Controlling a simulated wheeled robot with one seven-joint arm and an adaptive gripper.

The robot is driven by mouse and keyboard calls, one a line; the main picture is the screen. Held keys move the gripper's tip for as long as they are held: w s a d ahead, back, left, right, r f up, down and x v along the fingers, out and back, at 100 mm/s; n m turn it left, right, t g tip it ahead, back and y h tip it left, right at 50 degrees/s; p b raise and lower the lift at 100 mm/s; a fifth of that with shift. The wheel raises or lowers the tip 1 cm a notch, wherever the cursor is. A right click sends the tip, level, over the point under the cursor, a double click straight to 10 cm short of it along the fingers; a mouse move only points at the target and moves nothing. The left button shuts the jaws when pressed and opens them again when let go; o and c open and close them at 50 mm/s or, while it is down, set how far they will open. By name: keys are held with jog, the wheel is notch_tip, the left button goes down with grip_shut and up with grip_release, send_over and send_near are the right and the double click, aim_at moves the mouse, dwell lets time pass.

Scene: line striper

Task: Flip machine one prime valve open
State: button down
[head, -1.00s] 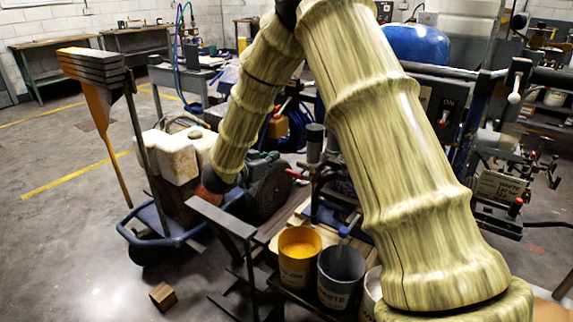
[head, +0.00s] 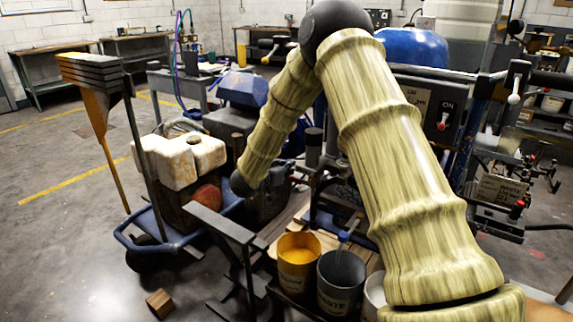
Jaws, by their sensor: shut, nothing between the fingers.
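My arm (head: 400,170) rises from the lower right to a dark elbow, then its forearm slopes down left to a dark joint (head: 241,184) among the machine parts. My gripper cannot be made out past that joint. A striping machine stands behind my arm, with a blue rounded cover (head: 415,47) and a dark panel marked ON with a red-tipped switch (head: 443,122). My upper arm hides much of its middle. I cannot tell which part is machine one's prime valve.
A yellow paint bucket (head: 298,262) and a grey waste bucket (head: 341,285) stand in front. A cart with a blue frame (head: 150,243) and white tank (head: 180,158) is at left. A wooden block (head: 160,303) lies on the floor. The left floor is mostly clear.

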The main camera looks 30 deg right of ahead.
jog(key=shift+f, duration=0.4)
jog(key=shift+p, duration=0.45)
jog(key=shift+f+g, duration=0.15)
jog(key=shift+g, duration=0.15)
